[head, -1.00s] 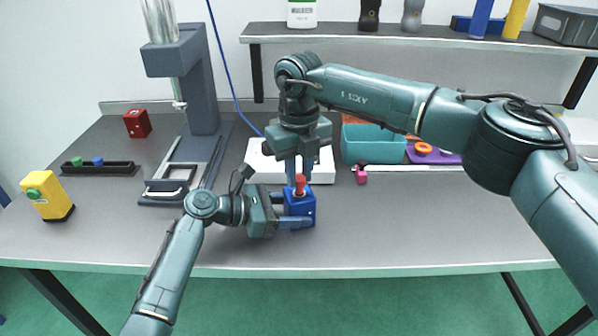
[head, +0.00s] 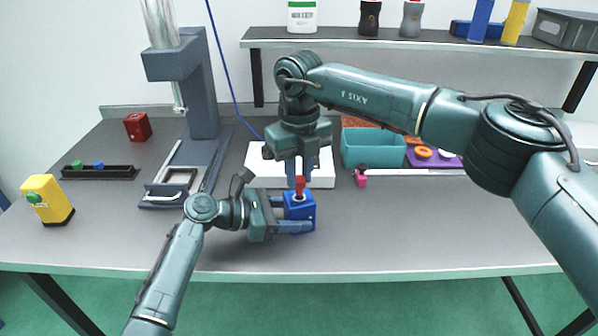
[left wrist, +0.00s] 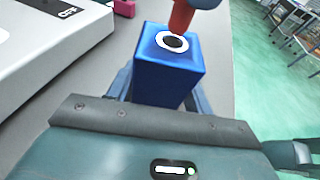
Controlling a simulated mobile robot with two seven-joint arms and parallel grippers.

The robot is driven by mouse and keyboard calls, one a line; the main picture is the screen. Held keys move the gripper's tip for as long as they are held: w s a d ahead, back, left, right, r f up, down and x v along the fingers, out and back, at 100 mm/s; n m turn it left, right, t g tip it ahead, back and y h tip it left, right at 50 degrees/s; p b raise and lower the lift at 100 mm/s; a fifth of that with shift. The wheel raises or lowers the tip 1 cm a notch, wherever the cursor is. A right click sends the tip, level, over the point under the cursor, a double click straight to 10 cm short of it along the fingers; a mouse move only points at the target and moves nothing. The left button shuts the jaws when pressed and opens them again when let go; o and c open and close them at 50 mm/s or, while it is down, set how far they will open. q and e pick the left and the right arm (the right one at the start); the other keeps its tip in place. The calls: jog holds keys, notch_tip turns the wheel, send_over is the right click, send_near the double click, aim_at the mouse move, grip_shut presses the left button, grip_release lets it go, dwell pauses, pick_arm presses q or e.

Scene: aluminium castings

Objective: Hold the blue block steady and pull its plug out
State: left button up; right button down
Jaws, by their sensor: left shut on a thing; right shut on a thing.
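The blue block (head: 299,212) stands upright on the grey table near its front edge. My left gripper (head: 292,214) is shut on its sides. In the left wrist view the block (left wrist: 168,80) shows a white ring around a dark hole on top. The red plug (head: 300,187) is upright over the block, its upper end between the fingers of my right gripper (head: 299,180), which is shut on it from above. In the left wrist view the plug (left wrist: 181,17) has its lower end right over the hole and appears clear of it.
A white box (head: 258,172) lies behind the block. A teal bin (head: 373,149) and a small pink item (head: 361,179) are to the right. A grey press stand (head: 203,95) and a yellow box (head: 47,198) are to the left. The front right of the table is free.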

pick_arm(q)
jog(key=shift+f, duration=0.1)
pick_arm(e)
jog(key=shift+r, duration=2.45)
pick_arm(q)
jog(key=o, duration=1.1)
